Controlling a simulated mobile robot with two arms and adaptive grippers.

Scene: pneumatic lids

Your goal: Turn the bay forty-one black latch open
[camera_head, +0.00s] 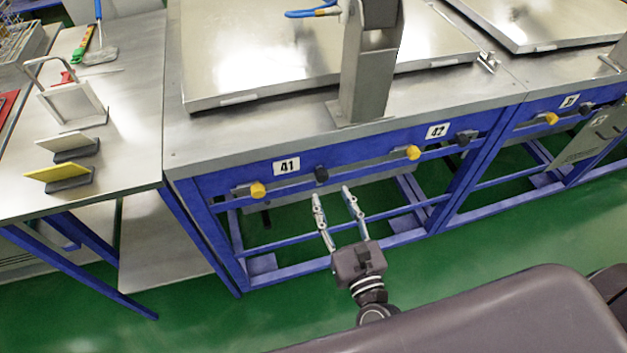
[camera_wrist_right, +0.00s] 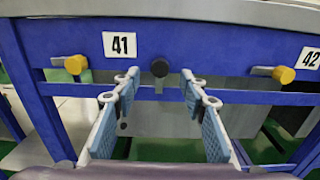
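The black latch (camera_head: 321,174) of bay forty-one is a small dark knob on the blue front rail, just right of the 41 label (camera_head: 287,167). It also shows in the right wrist view (camera_wrist_right: 160,68), centred beyond the fingertips. My right gripper (camera_head: 332,192) is open and empty in front of the rail, slightly below the black latch and apart from it. In the right wrist view its two blue-padded fingers (camera_wrist_right: 159,82) stand wide on either side of the latch's line. My left gripper is not in view.
A yellow knob (camera_head: 257,190) sits left of the black latch; bay 42 has another yellow knob (camera_head: 413,153) and black knob (camera_head: 464,139). A metal lid (camera_head: 290,60) lies above. A side table (camera_head: 130,150) with brushes and holders stands left. Green floor is clear below.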

